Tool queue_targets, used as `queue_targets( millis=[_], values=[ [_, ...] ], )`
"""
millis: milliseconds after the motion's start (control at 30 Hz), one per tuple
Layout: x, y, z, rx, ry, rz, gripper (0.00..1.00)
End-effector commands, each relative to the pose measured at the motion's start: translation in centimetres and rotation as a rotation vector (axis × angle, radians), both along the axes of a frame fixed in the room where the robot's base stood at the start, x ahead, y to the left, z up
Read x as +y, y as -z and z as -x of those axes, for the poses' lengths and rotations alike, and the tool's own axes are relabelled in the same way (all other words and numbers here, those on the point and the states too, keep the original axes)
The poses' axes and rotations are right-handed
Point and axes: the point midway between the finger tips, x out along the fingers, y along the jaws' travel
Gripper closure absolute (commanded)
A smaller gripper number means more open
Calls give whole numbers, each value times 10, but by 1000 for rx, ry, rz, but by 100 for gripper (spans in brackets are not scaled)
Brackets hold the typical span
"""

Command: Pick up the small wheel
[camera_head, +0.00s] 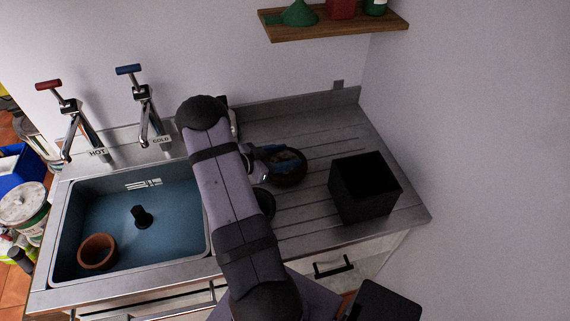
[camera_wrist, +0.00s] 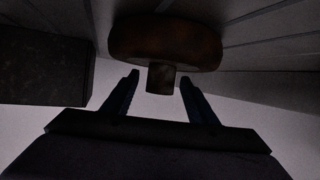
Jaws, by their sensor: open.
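The small wheel (camera_head: 290,178) looks like a dark, brownish round thing on the grooved drainboard, right of the sink. In the wrist view the wheel (camera_wrist: 165,40) is a wide rusty-brown disc with a short stub pointing toward my gripper. My gripper (camera_wrist: 159,84) is open, with one blue finger on each side of the stub and a visible gap to each. In the head view my gripper (camera_head: 284,156) is at the wheel and covers part of it. Whether the fingers touch the wheel cannot be told there.
A black open box (camera_head: 365,188) stands right of the wheel. The sink (camera_head: 170,215) at left holds a terracotta pot (camera_head: 97,252) and a black plug-like piece (camera_head: 142,216). Two taps (camera_head: 145,105) stand behind it. A wooden shelf (camera_head: 335,27) hangs above. My arm hides part of the drainboard.

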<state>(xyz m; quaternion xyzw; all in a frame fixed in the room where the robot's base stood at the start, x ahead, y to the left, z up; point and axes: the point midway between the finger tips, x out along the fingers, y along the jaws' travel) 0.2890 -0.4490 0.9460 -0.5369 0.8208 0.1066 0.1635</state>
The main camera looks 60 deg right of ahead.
Motion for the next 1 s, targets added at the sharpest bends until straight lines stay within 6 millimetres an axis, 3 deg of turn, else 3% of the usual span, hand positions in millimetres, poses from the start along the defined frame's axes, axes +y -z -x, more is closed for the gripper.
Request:
queue_targets(
  millis=[33, 233, 667, 1000],
  values=[
    [0, 0, 0, 0, 0, 0, 52],
    [0, 0, 0, 1, 0, 0, 100],
    [0, -5, -1, 0, -1, 3, 100],
    [-1, -32, -1, -4, 0, 6, 100]
  ],
)
